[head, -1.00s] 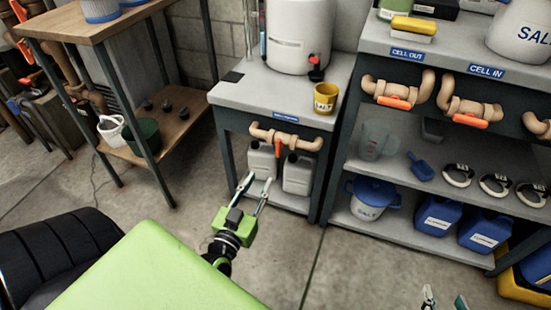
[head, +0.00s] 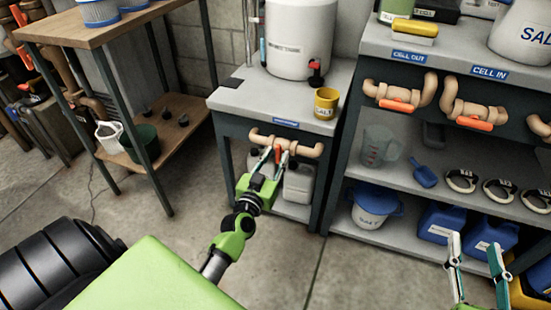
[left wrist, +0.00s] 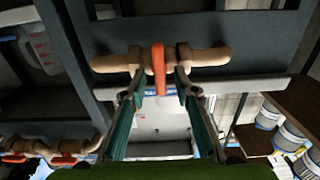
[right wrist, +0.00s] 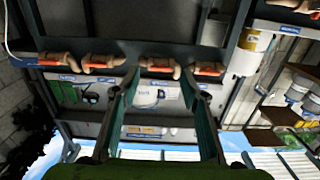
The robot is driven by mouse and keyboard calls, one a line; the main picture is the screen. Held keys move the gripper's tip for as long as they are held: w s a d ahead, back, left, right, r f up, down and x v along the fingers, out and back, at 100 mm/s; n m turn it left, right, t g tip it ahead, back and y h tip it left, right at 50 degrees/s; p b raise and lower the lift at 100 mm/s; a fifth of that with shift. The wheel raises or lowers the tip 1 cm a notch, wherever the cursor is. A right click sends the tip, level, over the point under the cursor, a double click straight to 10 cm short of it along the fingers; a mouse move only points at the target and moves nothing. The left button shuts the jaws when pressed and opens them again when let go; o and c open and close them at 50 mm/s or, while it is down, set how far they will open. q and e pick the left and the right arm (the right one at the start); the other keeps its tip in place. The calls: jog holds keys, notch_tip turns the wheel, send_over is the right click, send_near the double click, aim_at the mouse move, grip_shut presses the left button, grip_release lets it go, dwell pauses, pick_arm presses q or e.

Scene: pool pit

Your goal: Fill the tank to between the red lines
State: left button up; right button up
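The white tank (head: 298,40) stands on a grey-topped stand, with a thin sight tube (head: 262,45) at its left; its red lines and level are too small to read. Below the top, a tan pipe (head: 303,149) carries a valve with an orange handle (head: 278,154), which hangs down across the pipe. My left gripper (head: 270,160) is open, its fingers either side of the handle. In the left wrist view, the handle (left wrist: 159,70) stands between the fingertips (left wrist: 159,88), with gaps visible. My right gripper (head: 474,246) is open and empty before the right shelf.
A yellow cup (head: 326,103) stands on the stand top near the red tap (head: 316,72). White jugs (head: 298,185) sit below. The right shelf (head: 400,178) holds more orange-handled valves, a salt bucket (head: 375,203) and blue canisters (head: 441,223). A wooden-topped table (head: 60,26) stands left.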

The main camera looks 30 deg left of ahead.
pick_arm(q)
grip_shut()
pick_arm(e)
jog(key=shift+f, duration=0.1)
pick_arm(q)
jog(key=n+p, duration=0.1)
jog(key=n, duration=0.3)
jog(key=shift+a, duration=0.1)
jog(key=shift+s+a+n+p, duration=0.1)
jog(key=shift+n+p, duration=0.3)
jog(key=shift+n, duration=0.7)
pick_arm(e)
notch_tip(320, 180, down, 8)
jog(key=s+d+g+h, duration=0.1)
jog(key=s+d+g, duration=0.1)
jog(key=s+g, duration=0.1)
jog(key=shift+f+g, duration=0.15)
jog(key=shift+g, duration=0.55)
pick_arm(q)
grip_release()
